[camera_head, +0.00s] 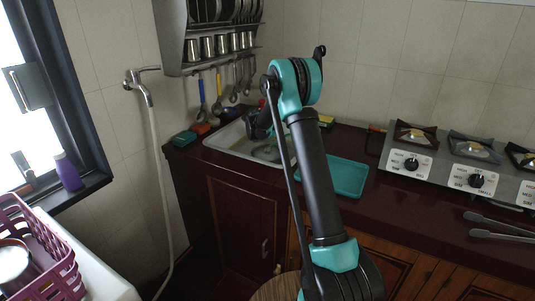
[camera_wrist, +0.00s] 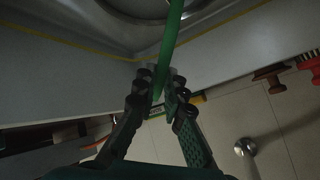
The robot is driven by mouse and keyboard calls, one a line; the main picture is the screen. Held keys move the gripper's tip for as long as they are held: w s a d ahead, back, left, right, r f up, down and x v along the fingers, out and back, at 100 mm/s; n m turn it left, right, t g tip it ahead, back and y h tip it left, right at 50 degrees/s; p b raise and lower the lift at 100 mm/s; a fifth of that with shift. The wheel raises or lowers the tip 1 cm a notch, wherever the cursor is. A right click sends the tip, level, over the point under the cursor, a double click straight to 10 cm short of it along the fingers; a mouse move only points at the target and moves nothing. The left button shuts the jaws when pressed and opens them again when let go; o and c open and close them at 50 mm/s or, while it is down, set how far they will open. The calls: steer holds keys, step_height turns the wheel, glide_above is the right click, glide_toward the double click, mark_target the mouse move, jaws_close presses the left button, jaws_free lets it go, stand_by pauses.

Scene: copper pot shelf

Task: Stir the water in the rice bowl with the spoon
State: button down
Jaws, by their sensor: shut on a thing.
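My gripper (camera_wrist: 160,92) is shut on a long green handle (camera_wrist: 170,45) in the wrist view, likely the spoon's. The handle runs up past the top edge of that view, so its far end is hidden. A round metallic rim (camera_wrist: 140,17) shows at the top of the wrist view, in the sink; I cannot tell if it is the rice bowl or part of the sink. In the head view my gripper (camera_head: 258,124) is over the steel sink (camera_head: 222,140), partly hidden by my arm. Something round and greyish (camera_head: 266,152) is in the sink below it. Water cannot be made out.
A teal tray (camera_head: 345,176) lies on the dark counter right of the sink. A gas stove (camera_head: 440,165) and tongs (camera_head: 495,226) are farther right. Hanging utensils (camera_head: 218,88) and a plate rack (camera_head: 208,45) are on the wall behind the sink. A wall tap (camera_head: 140,82) is at left.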

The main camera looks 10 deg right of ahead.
steer(key=shift+s+a, duration=0.25)
steer(key=shift+s, duration=0.05)
steer(key=shift+r, duration=2.95)
steer(key=shift+r, duration=0.1)
steer(key=shift+r, duration=1.9)
steer(key=shift+d, duration=0.1)
